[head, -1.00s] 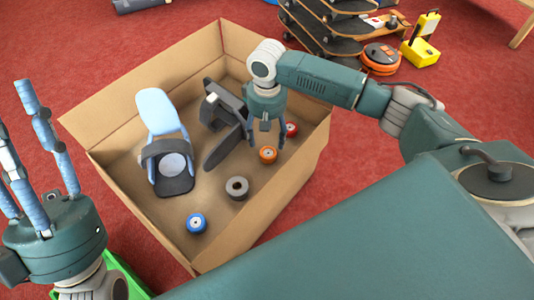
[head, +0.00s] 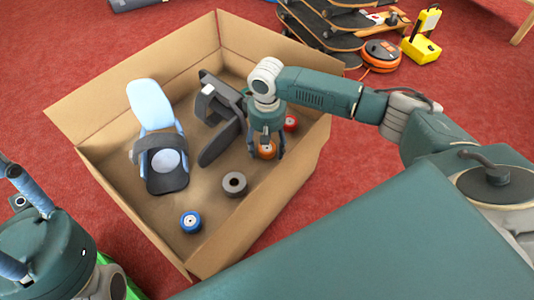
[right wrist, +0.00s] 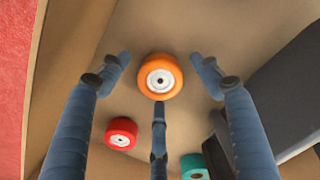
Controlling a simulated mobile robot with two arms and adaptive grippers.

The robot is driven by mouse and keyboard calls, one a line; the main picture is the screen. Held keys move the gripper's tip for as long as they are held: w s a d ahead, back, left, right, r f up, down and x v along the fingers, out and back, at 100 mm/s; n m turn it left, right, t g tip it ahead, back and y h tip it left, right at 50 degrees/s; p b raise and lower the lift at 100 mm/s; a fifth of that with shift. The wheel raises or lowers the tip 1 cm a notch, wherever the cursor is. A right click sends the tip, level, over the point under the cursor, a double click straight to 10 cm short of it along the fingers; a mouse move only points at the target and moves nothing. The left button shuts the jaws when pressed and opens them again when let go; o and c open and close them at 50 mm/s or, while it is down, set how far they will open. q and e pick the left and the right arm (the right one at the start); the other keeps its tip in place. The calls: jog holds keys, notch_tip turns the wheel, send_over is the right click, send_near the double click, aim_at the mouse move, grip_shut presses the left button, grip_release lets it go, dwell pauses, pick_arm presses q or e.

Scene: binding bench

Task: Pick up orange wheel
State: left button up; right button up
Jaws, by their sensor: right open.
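The orange wheel (head: 267,153) lies in the cardboard box (head: 130,222), near its right side. In the right wrist view the orange wheel (right wrist: 160,77) has a white hub facing the camera. My right gripper (head: 266,150) is inside the box over the wheel, open. In the right wrist view the fingertips of my right gripper (right wrist: 158,74) are spread around the wheel, with gaps at the two sides; whether the lower finger touches it I cannot tell.
A red wheel (head: 290,123) lies close by the orange one. A grey wheel (head: 235,184), a blue wheel (head: 191,222), a dark bracket-like part (head: 222,140) and a light-blue and black object (head: 152,105) share the box. A teal wheel (right wrist: 193,166) shows in the right wrist view.

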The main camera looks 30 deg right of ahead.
jog(key=shift+c, duration=1)
jog(key=c, duration=1.1)
jog(key=shift+o, duration=0.2)
